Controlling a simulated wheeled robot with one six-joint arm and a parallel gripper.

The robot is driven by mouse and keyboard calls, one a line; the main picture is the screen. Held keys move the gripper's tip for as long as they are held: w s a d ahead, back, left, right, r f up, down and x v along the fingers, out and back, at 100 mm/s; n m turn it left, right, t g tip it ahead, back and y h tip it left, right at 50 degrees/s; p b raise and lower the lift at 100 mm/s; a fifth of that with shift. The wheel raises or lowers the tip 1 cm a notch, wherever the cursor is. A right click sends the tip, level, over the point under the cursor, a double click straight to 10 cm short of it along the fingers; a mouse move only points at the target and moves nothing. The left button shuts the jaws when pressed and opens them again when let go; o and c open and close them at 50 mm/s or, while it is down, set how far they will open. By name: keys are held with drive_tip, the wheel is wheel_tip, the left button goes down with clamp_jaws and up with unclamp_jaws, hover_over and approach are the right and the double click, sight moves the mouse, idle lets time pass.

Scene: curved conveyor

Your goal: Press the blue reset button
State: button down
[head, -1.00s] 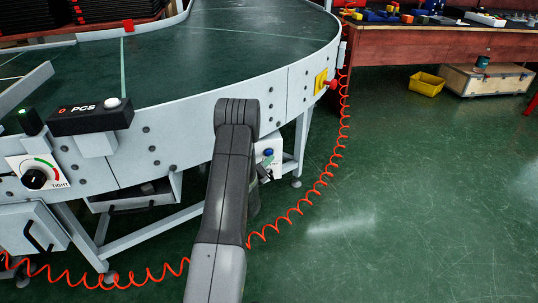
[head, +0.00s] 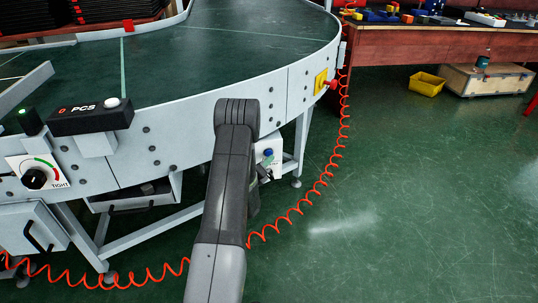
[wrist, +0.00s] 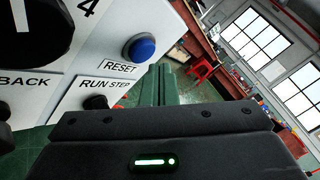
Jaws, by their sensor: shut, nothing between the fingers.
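The blue reset button (wrist: 141,48) sits in a dark ring on a white control panel (wrist: 100,58), above the printed word RESET, in the wrist view. In the head view, the button (head: 268,153) shows small on the panel under the conveyor's edge, just right of my arm. My gripper (wrist: 162,70) is shut and empty. Its green-looking fingers point past the panel's edge, right of and below the button in the wrist picture. I see no contact with the button. In the head view my arm hides most of the gripper.
A black RUN STEP knob (wrist: 96,102) and a larger black dial (wrist: 35,28) share the panel. A red coiled cable (head: 325,180) hangs beside the conveyor (head: 200,112). A red emergency button (head: 332,84) is on its side. The floor to the right is open.

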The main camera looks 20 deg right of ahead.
drive_tip(key=shift+w, duration=0.1)
idle(0.3)
drive_tip(key=shift+w+d+b, duration=0.1)
drive_tip(key=shift+w+b, duration=0.2)
drive_tip(key=shift+w+d, duration=0.1)
drive_tip(key=shift+w, duration=0.3)
idle(0.6)
drive_tip(key=shift+s, duration=0.15)
drive_tip(key=shift+s+a, duration=0.2)
drive_tip(key=shift+s, duration=0.45)
drive_tip(key=shift+s+a+b, duration=0.1)
drive_tip(key=shift+s+a, duration=0.1)
drive_tip(key=shift+s, duration=0.6)
drive_tip(key=shift+s+a+b, duration=0.1)
drive_tip(key=shift+s+a, duration=0.1)
drive_tip(key=shift+s, duration=0.65)
drive_tip(key=shift+s+a+b, duration=0.1)
drive_tip(key=shift+s+a, duration=0.1)
drive_tip(key=shift+s, duration=0.6)
